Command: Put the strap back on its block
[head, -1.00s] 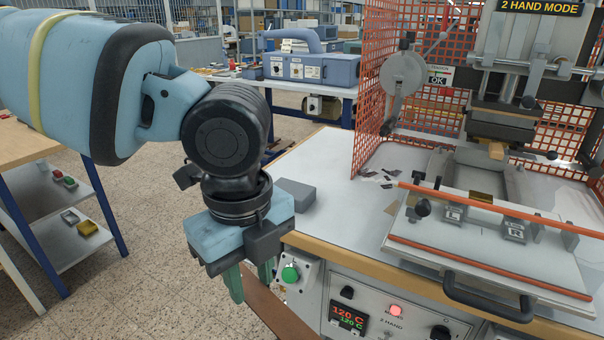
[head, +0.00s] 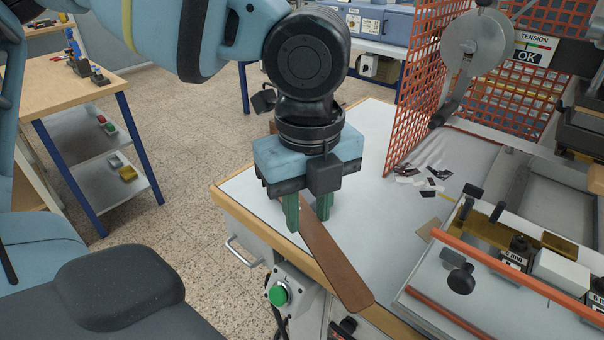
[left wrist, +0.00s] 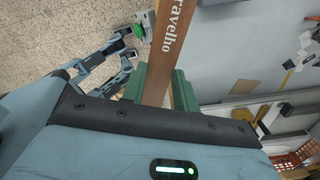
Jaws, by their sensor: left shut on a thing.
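The brown strap (head: 338,262) is long and flat, and hangs over the left front edge of the press bench. In the left wrist view the strap (left wrist: 166,35) shows white lettering ending in "ravelho". My left gripper (head: 308,212) points down and is shut on the strap, with its green fingers (left wrist: 160,88) on both sides of it. The far part of the strap is partly hidden by the gripper. A whitish block (head: 560,270) sits between dark labelled pieces on the press fixture, right of the gripper and apart from it; I cannot tell if it is the strap's block.
The press bench (head: 372,185) has clear top around the gripper. Dark scraps (head: 428,178) lie by the orange mesh guard (head: 432,85). An orange bar (head: 520,272) crosses the fixture. A green button (head: 278,295) is on the bench front. A side table (head: 60,95) stands left.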

